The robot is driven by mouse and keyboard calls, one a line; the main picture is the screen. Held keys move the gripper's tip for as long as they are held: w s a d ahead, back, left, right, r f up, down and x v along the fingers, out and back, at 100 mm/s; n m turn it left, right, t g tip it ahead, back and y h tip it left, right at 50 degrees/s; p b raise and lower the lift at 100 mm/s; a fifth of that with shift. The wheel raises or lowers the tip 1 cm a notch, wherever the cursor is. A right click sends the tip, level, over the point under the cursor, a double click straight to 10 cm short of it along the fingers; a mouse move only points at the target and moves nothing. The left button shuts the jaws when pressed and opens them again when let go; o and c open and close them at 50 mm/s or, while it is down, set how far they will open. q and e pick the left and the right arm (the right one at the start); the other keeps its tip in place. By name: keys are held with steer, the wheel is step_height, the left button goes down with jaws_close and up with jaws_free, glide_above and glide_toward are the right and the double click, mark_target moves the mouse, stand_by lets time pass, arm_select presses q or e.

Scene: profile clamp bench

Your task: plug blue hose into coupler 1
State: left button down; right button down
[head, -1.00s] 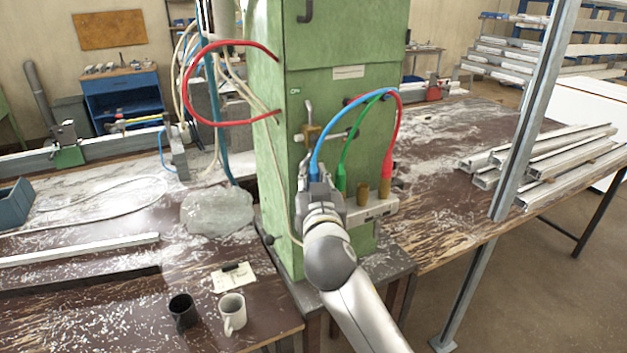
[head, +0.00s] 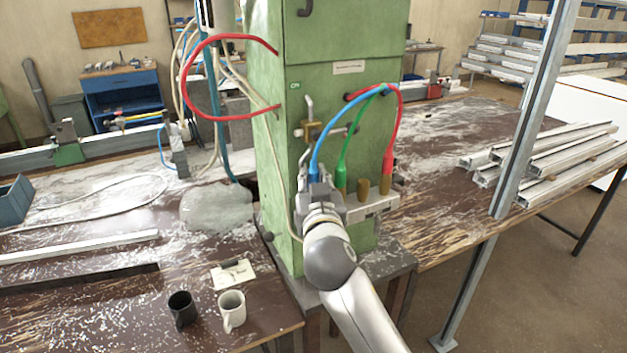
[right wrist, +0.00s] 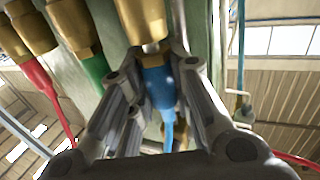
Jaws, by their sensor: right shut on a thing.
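The blue hose (head: 331,130) arches from the green cabinet down to its blue plug, held in my right gripper (head: 317,182). In the right wrist view, my gripper (right wrist: 165,90) is shut around the blue plug (right wrist: 158,85). The plug is in line with a brass coupler (right wrist: 143,18), with a narrow pale metal part showing between them; I cannot tell how deep it sits. The coupler numbers are not readable. In the head view, the fingers hide the coupler at the blue plug. My left gripper is not in view.
A green hose plug (head: 340,180) and a red hose plug (head: 387,160) stand at neighbouring brass couplers. An uncovered brass coupler (head: 363,190) stands between them. The green cabinet (head: 330,85) rises close behind. Two mugs, a white one (head: 231,310) and a black one (head: 183,310), stand front left.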

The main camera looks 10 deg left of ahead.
steer(key=shift+f+b, duration=0.4)
steer(key=shift+f, duration=0.2)
steer(key=c, duration=1.3)
jaws_free()
steer(key=shift+o, duration=0.2)
steer(key=shift+r, duration=0.1)
steer(key=p+v, duration=0.2)
steer(key=v, duration=0.7)
steer(key=shift+s+a, duration=0.2)
steer(key=shift+w, duration=0.15)
